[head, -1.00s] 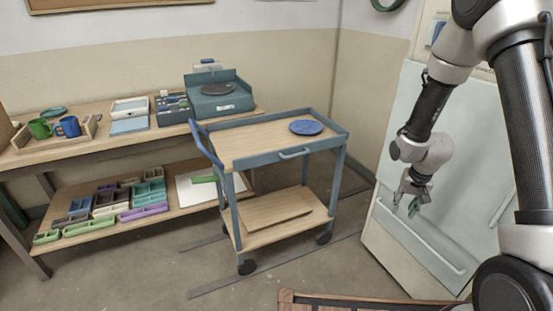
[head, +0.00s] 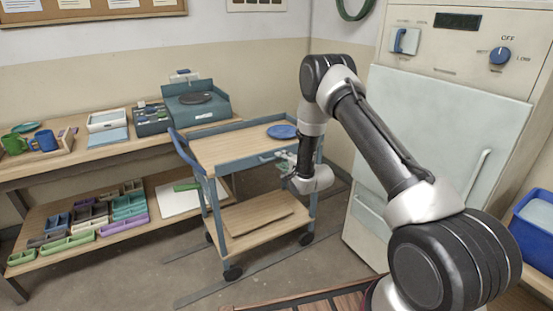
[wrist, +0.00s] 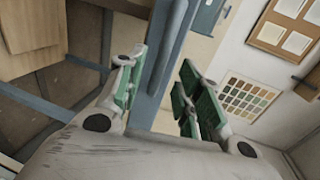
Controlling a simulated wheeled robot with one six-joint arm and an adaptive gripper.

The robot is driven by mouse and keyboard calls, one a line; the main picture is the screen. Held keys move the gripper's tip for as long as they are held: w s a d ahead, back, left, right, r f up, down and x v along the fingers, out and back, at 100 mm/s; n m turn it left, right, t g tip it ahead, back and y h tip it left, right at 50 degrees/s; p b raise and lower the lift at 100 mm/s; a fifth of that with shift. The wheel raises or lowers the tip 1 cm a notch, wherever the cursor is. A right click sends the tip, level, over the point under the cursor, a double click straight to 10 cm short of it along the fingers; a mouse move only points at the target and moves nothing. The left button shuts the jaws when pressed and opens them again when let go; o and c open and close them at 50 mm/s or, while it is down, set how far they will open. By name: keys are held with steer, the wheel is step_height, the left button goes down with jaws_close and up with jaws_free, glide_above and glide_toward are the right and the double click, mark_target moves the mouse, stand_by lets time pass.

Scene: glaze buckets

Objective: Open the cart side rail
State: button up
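The cart (head: 240,150) has a wooden top edged by blue-grey rails. Its near side rail (head: 238,165) is up, and a small light handle (head: 266,157) is on its face. My gripper (head: 287,162) is at this rail, just right of the handle's visible part, and hides some of the rail. In the wrist view my gripper (wrist: 165,95) has its two green-padded fingers apart. A blue-grey bar of the cart (wrist: 168,60) runs between and beyond them. I cannot tell whether either finger touches it. A blue plate (head: 282,131) lies on the cart top.
A workbench (head: 100,156) with mugs, trays and a scale-like device (head: 196,100) stands at left. A pale cabinet with a control panel (head: 440,110) stands at right of the cart. A blue bin (head: 534,230) is at far right.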

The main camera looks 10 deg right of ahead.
mark_target(276, 157)
steer(key=shift+x, duration=2.25)
steer(key=shift+d, duration=0.1)
jaws_close()
